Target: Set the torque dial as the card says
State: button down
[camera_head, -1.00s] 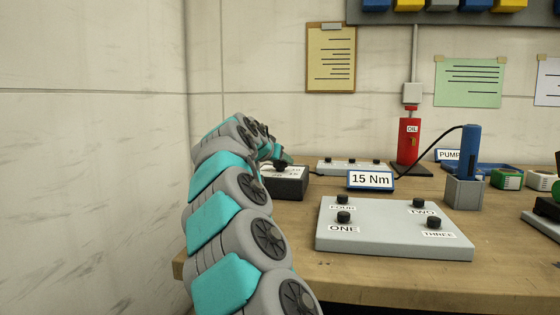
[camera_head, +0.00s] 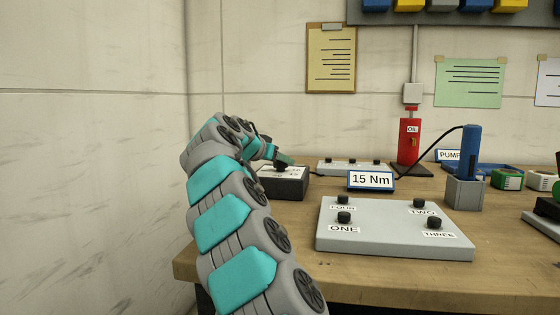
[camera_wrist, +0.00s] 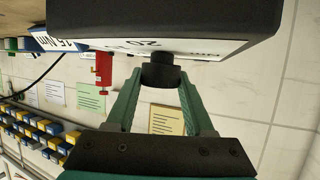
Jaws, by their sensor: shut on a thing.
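The torque dial box (camera_head: 290,188) is dark with a white top face and stands at the bench's left back. In the wrist view, the box (camera_wrist: 245,20) shows close up, with "20" readable on its face. Its black dial knob (camera_wrist: 160,72) sits between my teal fingertips. My gripper (camera_wrist: 160,82) is shut on the knob. In the head view, my gripper (camera_head: 284,161) is at the top of the box and partly hides the knob and numbers. The pointer's setting cannot be read. The card (camera_head: 370,180) reads "15 Nm" and stands right of the box.
A grey plate (camera_head: 385,240) with knobs labelled ONE to FOUR lies in front of the card. A blue tool (camera_head: 470,150) stands in a grey holder, cabled. A red OIL bottle (camera_head: 409,140) stands behind. The bench's front left is clear.

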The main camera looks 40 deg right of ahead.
jog(key=shift+c, duration=1.4)
grip_release()
jog(key=shift+f, duration=0.1)
jog(key=shift+b+v, duration=0.6)
jog(key=shift+v, duration=3.35)
